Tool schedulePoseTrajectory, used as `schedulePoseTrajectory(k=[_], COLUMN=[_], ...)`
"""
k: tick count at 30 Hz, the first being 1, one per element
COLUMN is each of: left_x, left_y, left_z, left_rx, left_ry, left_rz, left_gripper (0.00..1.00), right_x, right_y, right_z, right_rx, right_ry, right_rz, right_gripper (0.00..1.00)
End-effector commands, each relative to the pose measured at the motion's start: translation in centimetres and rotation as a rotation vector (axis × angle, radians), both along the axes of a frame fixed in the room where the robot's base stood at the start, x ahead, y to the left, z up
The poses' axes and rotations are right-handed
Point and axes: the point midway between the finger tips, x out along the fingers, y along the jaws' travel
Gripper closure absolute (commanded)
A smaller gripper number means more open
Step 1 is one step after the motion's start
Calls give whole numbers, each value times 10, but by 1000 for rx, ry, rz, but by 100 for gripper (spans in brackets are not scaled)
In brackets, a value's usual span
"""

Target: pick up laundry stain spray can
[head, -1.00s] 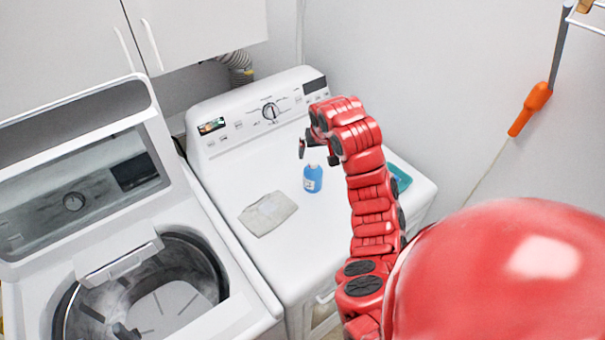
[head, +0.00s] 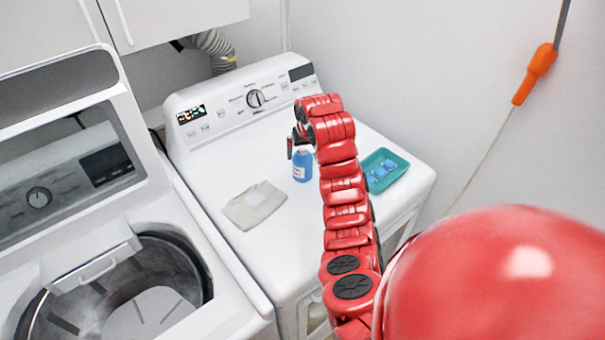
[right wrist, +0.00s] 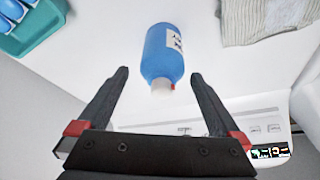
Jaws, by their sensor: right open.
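The blue spray can (head: 302,166) with a white label stands upright on the white dryer top. In the right wrist view the can (right wrist: 164,55) has its pale cap toward me, between the fingertips in the picture. My right gripper (right wrist: 160,76) is open and empty. In the head view my right gripper (head: 294,146) is at the can's upper part, partly hidden by my red arm. I cannot tell how deep the can is between the fingers. My left gripper is not in view.
A folded beige cloth (head: 248,211) lies left of the can. A teal tray (head: 399,175) with blue items sits at the right, beyond my arm. The dryer's control panel (head: 215,120) rises behind. An open washer (head: 245,312) stands left.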

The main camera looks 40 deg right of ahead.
Motion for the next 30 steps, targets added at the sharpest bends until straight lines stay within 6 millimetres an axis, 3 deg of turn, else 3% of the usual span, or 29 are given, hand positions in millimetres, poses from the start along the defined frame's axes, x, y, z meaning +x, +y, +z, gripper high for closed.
schedulePoseTrajectory(k=[8, 18, 25, 30], left_x=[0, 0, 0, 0], left_y=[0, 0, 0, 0], left_z=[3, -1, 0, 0], left_rx=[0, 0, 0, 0], left_ry=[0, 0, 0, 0], left_rz=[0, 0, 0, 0], left_gripper=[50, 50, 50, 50], right_x=[6, 22, 23, 23], right_y=[-1, -4, -5, -5], right_z=[-14, -56, -56, -56], right_rx=[-2, 0, -2, -2], right_ry=[0, 0, -3, -2], right_rz=[1, 0, 1, 1], right_gripper=[0, 0, 0, 31])
